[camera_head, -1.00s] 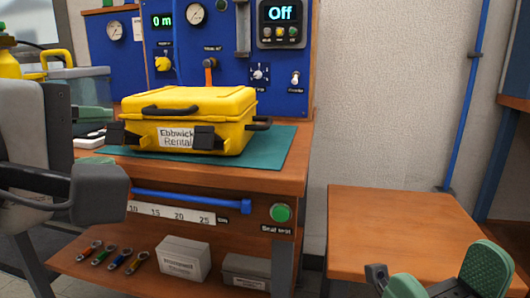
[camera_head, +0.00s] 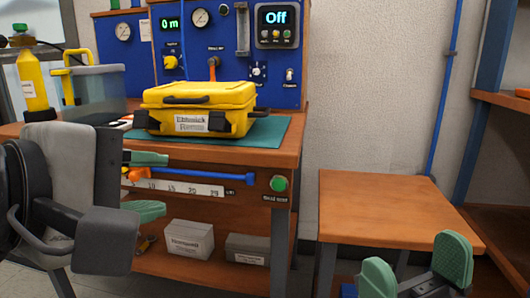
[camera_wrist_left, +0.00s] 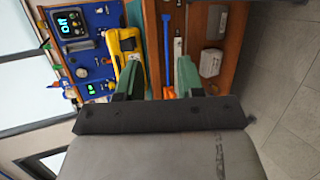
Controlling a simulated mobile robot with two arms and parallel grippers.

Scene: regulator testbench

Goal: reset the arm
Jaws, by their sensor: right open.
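My left gripper (camera_head: 147,184) is open and empty in front of the workbench's front edge, below the yellow case. Its two green fingers also stand apart in the left wrist view (camera_wrist_left: 158,80), with nothing held between them. My right gripper (camera_head: 416,268) is open and empty at the bottom right, in front of the low side table. My left forearm hides part of the bench's left side and lower shelf.
A yellow case (camera_head: 235,96) sits on a green mat (camera_head: 268,132) on the workbench. A blue panel with gauges (camera_head: 222,60) stands behind it. The wooden side table (camera_head: 385,200) is bare.

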